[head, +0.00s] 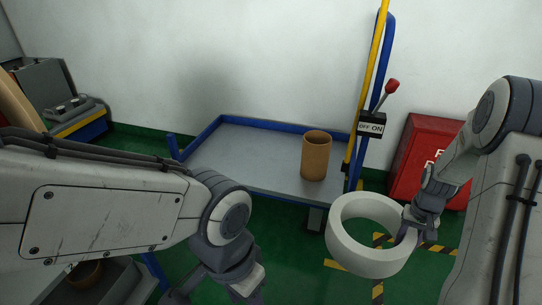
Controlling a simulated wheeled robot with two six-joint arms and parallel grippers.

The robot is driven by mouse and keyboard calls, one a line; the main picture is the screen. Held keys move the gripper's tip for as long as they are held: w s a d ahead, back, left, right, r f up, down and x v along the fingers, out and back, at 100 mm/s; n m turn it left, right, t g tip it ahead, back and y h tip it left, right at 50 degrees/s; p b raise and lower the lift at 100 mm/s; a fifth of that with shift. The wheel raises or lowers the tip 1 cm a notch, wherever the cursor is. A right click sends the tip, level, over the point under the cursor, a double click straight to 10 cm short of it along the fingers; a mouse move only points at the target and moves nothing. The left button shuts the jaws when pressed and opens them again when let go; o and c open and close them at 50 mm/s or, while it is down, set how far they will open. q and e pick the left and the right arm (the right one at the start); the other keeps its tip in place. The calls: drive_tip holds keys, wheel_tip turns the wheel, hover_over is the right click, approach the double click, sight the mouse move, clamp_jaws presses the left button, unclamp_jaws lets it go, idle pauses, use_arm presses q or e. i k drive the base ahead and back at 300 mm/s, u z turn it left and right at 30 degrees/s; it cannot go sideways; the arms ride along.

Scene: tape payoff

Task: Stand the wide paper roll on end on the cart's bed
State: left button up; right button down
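A wide white roll (350,252), a thick ring with a large open core, hangs tilted in front of the cart's right end. My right gripper (409,226) is shut on its right wall, with one finger visible inside the core. The cart's bed (255,160) is a grey deck with a blue rim. A brown cylinder (315,158) with a hollow top stands upright on its right part. My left gripper (213,292) is low at the bottom edge, empty, with its fingers apart; their tips are partly cut off.
The cart's left and middle bed is clear. A yellow-and-blue post with a red-knobbed OFF/ON lever (372,124) rises at its right end. A red cabinet (417,150) stands behind my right arm. Another brown round thing (86,274) shows at lower left.

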sight(256, 160)
drive_tip(key=u, duration=1.35)
drive_tip(key=k, duration=1.1)
drive_tip(key=z, duration=0.75)
drive_tip(key=i, duration=2.45)
